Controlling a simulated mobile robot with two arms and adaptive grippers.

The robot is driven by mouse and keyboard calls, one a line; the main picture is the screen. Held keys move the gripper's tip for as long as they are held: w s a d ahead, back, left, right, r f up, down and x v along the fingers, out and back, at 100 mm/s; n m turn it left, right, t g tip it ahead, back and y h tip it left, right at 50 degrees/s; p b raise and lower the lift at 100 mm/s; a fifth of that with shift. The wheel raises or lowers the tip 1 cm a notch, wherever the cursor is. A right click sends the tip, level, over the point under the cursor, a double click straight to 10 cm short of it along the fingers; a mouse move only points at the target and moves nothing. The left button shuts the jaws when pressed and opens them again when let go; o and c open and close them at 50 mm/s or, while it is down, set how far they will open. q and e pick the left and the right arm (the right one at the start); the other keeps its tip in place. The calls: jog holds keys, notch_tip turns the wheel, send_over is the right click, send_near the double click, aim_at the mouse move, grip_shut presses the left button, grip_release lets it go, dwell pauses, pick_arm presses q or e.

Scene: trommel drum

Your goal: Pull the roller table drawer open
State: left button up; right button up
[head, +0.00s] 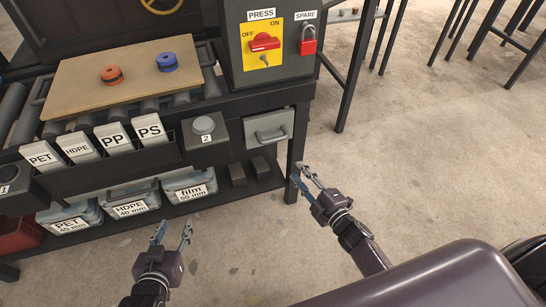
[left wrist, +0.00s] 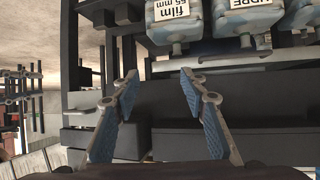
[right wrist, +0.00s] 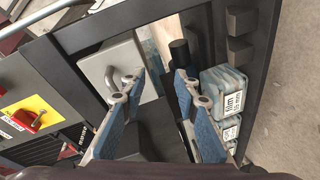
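The roller table drawer (head: 269,128) is a small light grey front with a bar handle (head: 270,137), set under the table's right end. It looks shut, about flush with the frame. My right gripper (head: 303,180) is open and empty, in front of and to the right of the drawer, apart from it. In the right wrist view the drawer (right wrist: 98,66) and its handle (right wrist: 127,82) lie beyond the left fingertip. My left gripper (head: 174,236) is open and empty, low in front of the lower shelf; the left wrist view (left wrist: 158,82) also shows its fingers apart.
A table leg (head: 297,145) stands between the drawer and my right gripper in the head view. Labelled bins (head: 190,184) and dark blocks (head: 261,167) sit on the lower shelf. A button box (head: 206,143) is left of the drawer.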

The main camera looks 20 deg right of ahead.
aim_at(273, 140)
jog(key=w+a+r+n+y+b, duration=0.1)
jog(key=w+a+r+n+b, duration=0.1)
jog(key=w+r, duration=0.1)
jog(key=w+a+r+n+t+y+b, duration=0.1)
jog(key=w+a+r+n+y+b, duration=0.1)
jog(key=w+n+b, duration=0.1)
jog(key=w+a+r+n+t+y+b, duration=0.1)
jog(key=w+a+r+n+b, duration=0.1)
jog(key=w+r, duration=0.1)
jog(key=shift+a+r+n+b, duration=0.1)
jog(key=shift+r+n+b, duration=0.2)
jog(key=shift+r+b, duration=0.1)
pick_arm(q)
notch_tip(273, 140, up, 16)
jog(key=d+t+h, duration=0.1)
jog(key=t, duration=0.4)
jog(key=shift+w+r+t+h, duration=0.15)
jog(key=shift+w+t+h, duration=0.15)
jog(key=shift+t+h, duration=0.1)
jog(key=shift+d, duration=0.1)
pick_arm(e)
grip_shut()
